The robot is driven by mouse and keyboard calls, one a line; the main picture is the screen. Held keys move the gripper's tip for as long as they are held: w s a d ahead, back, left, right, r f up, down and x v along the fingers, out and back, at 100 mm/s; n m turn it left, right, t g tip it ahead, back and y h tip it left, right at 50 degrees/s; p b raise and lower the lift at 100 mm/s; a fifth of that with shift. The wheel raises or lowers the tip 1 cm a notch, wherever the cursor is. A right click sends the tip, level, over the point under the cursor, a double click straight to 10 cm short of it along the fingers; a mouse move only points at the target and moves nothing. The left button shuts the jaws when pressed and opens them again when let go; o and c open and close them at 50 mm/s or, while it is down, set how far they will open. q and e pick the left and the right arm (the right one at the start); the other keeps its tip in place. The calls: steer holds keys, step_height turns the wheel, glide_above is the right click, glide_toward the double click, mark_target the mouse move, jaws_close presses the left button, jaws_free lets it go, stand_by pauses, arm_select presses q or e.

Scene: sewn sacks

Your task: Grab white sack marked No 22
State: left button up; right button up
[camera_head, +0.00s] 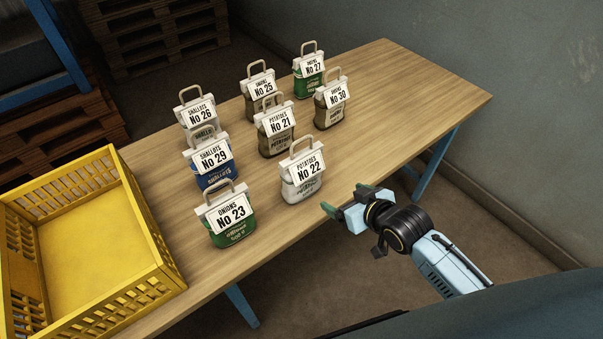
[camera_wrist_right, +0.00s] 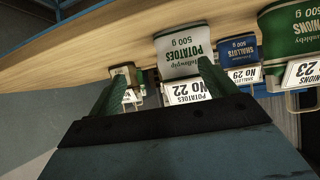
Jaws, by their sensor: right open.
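The white sack No 22 (camera_head: 302,190), marked Potatoes, stands upright on the wooden table near its front edge, with a handle on top. My right gripper (camera_head: 345,200) is to the right of this sack, past the table edge, open and apart from it. In the right wrist view the white sack (camera_wrist_right: 180,54) appears upside down beyond the green fingers of my right gripper (camera_wrist_right: 160,88). One finger overlaps the sack's right side in that picture; the other is left of it. Nothing is between the fingertips. My left gripper is not in view.
Green sack No 23 (camera_head: 232,232), blue sack No 29 (camera_head: 215,177) and brown sack No 21 (camera_head: 277,145) stand near the white one. Several more sacks stand behind. A yellow crate (camera_head: 155,235) is at the table's left end. The table's right end is bare.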

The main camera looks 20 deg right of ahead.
steer(key=n+t+y, duration=0.1)
steer(key=t+y, duration=0.1)
glide_toward(302, 154)
steer(key=shift+w+a+f+b, duration=0.2)
steer(key=shift+w+a, duration=0.35)
steer(key=shift+w, duration=0.9)
steer(key=shift+w+a+f+b, duration=0.2)
steer(key=shift+w+a, duration=0.35)
steer(key=shift+w, duration=0.95)
steer(key=shift+w+a+f+b, duration=0.2)
steer(key=shift+w+a, duration=0.35)
steer(key=shift+w, duration=0.9)
steer(key=c, duration=1.8)
steer(key=shift+r, duration=0.1)
jaws_close()
